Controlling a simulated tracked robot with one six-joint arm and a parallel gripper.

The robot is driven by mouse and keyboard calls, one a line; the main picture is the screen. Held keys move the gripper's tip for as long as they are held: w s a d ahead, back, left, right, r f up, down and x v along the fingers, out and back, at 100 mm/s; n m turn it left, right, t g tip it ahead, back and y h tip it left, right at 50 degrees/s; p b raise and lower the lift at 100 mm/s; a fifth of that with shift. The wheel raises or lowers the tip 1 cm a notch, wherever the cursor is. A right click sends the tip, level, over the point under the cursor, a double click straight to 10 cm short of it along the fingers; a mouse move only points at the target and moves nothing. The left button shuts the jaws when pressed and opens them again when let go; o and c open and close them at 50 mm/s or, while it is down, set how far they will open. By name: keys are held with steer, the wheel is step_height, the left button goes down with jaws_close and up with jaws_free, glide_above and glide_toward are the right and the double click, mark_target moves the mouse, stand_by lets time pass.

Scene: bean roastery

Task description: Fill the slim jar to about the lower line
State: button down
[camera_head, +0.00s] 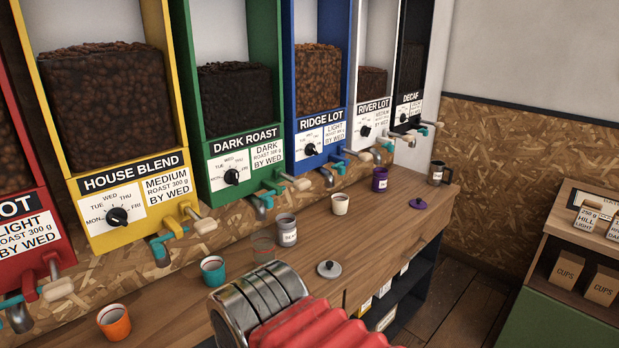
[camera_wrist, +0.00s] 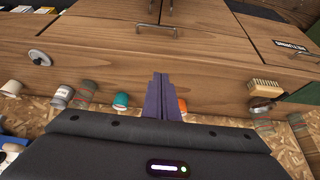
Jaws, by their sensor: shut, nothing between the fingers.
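A clear glass jar with coloured lines (camera_head: 263,246) stands on the counter between the teal cup and the grey labelled canister. It also shows in the wrist view (camera_wrist: 85,94), looking empty. Another clear lined jar (camera_wrist: 299,128) stands at the right of the wrist view, and part of one more (camera_wrist: 240,123) shows behind my wrist. I cannot tell which is the slim jar. My gripper (camera_wrist: 164,78) is shut and empty above the counter, apart from the jars. The head view shows my arm but not the fingertips.
Bean dispensers with taps line the wall, including yellow House Blend (camera_head: 133,160) and green Dark Roast (camera_head: 244,135). Teal (camera_head: 213,271) and orange (camera_head: 114,322) cups, a grey canister (camera_head: 286,230) and a lid (camera_head: 328,269) stand around. A brush (camera_wrist: 266,87) lies right in the wrist view.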

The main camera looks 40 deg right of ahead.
steer(key=w+d+r+t+y, duration=0.25)
steer(key=w+d+r, duration=0.2)
steer(key=w, duration=0.25)
steer(key=w+d+r+t+y, duration=0.1)
steer(key=w+d+r+y, duration=0.2)
steer(key=w+d, duration=0.3)
steer(key=d+r+t+h, duration=0.1)
steer(key=d+r+t, duration=0.1)
steer(key=d, duration=0.7)
steer(key=d+r+t+h, duration=0.2)
steer(key=d+r, duration=0.3)
steer(key=d, duration=0.3)
steer(key=d+r+t+h, duration=0.2)
steer(key=d+r, duration=0.1)
steer(key=d, duration=0.6)
steer(key=shift+s+d+r, duration=0.35)
steer(key=shift+s+r, duration=0.05)
steer(key=shift+s, duration=0.05)
steer(key=shift+w, duration=0.15)
